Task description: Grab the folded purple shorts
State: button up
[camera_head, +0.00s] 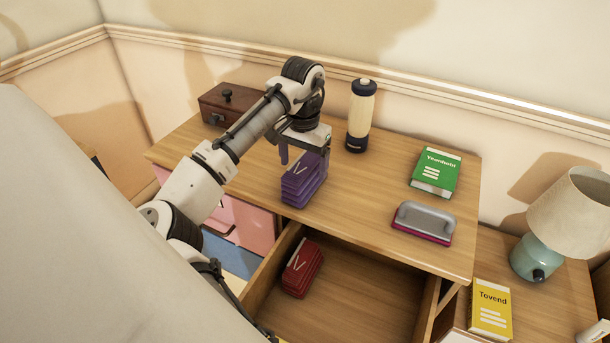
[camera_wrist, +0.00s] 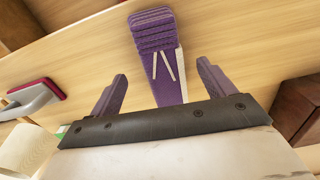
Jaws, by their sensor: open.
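The folded purple shorts (camera_head: 303,180) stand as a layered stack on the dresser top, near its front edge, with a white V-shaped drawstring on them. They also show in the wrist view (camera_wrist: 165,50), lying between the lines of my two fingers. My gripper (camera_head: 303,155) is above and around the back of the shorts in the head view. In the wrist view my gripper (camera_wrist: 165,85) is open, with one purple finger on each side and visible gaps between the fingers and the shorts. Part of the shorts is hidden behind the gripper's dark base.
A bottle (camera_head: 361,115), green book (camera_head: 435,172) and grey-handled eraser-like item (camera_head: 422,222) are on the dresser top (camera_head: 370,195). A wooden box (camera_head: 228,105) stands behind my arm. The open drawer (camera_head: 350,295) below holds folded red shorts (camera_head: 302,268). A lamp (camera_head: 575,215) stands right.

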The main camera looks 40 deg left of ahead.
aim_at(305, 166)
jog(key=f, duration=0.4)
jog(key=shift+w+p, duration=0.2)
jog(key=shift+p, duration=0.2)
jog(key=shift+c, duration=0.4)
jog(key=c, duration=1)
jog(key=shift+c, duration=0.2)
jog(key=shift+r, duration=0.1)
